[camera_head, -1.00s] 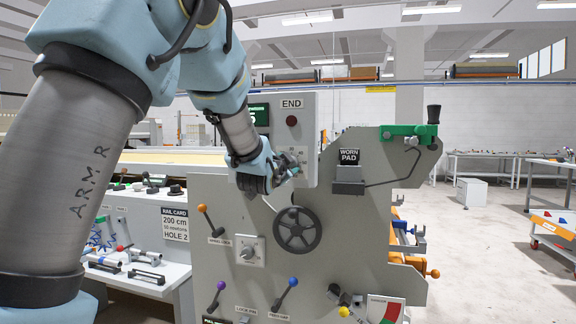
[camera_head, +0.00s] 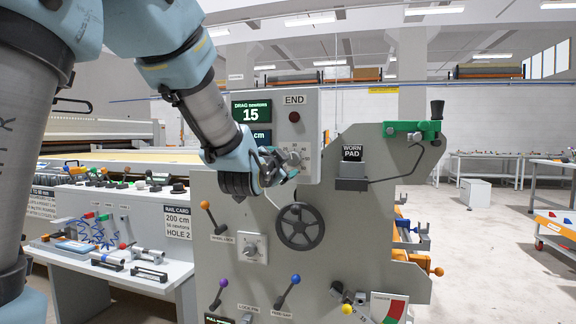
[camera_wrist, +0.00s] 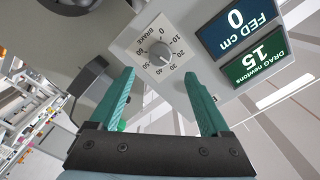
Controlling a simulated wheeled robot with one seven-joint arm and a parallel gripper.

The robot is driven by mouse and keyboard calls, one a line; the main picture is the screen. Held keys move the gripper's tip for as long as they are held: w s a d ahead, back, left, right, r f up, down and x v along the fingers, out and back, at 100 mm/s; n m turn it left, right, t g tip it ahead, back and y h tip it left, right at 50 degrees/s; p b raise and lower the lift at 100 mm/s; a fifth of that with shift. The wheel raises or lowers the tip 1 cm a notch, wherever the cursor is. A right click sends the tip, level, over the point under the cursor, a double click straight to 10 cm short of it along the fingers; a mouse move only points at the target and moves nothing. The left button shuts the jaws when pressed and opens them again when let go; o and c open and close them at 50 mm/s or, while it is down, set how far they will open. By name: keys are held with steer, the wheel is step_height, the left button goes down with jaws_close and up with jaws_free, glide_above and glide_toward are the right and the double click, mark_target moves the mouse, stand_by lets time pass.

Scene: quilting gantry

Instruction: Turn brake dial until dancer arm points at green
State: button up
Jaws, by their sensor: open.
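The brake dial (camera_wrist: 160,53), a grey knob on a white plate marked BRAKE with a number scale, shows in the wrist view ahead of my gripper (camera_wrist: 165,82). The jaws are apart and empty, and do not appear to touch it. The knob's mark appears to point near 30. In the head view my gripper (camera_head: 290,160) is in front of the END box (camera_head: 308,110), hiding much of the dial's plate. A red and green gauge (camera_head: 388,308) is at the bottom right, partly cut off. Which part is the dancer arm, and where it points, I cannot tell.
The drag display (camera_head: 251,112) reads 15 newtons, and the fed display (camera_wrist: 233,20) reads 0 cm. Below my gripper are a black handwheel (camera_head: 299,227), another knob (camera_head: 252,247) and several coloured levers. The WORN PAD bracket (camera_head: 351,165) stands to the right.

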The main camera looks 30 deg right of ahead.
steer(key=shift+v, duration=1.55)
steer(key=shift+w, duration=0.1)
steer(key=w+a+f+n+g+y+p, duration=0.1)
steer(key=a+f+n+g+y+p, duration=0.2)
steer(key=a+f, duration=0.5)
steer(key=w+a+f+n+g+y+p, duration=0.15)
steer(key=a+f+n+y+p, duration=0.3)
steer(key=a, duration=0.85)
steer(key=s+a+f+n+g+y+p, duration=0.1)
steer(key=s+a+f+n+g+y, duration=0.1)
steer(key=s+a, duration=0.5)
steer(key=s+a+f+n+g+y+p, duration=0.2)
steer(key=s+a+n+g, duration=0.3)
steer(key=a, duration=0.4)
steer(key=shift+s+f+n, duration=0.7)
steer(key=shift+s+n, duration=0.2)
steer(key=shift+n, duration=0.25)
steer(key=shift+y, duration=0.25)
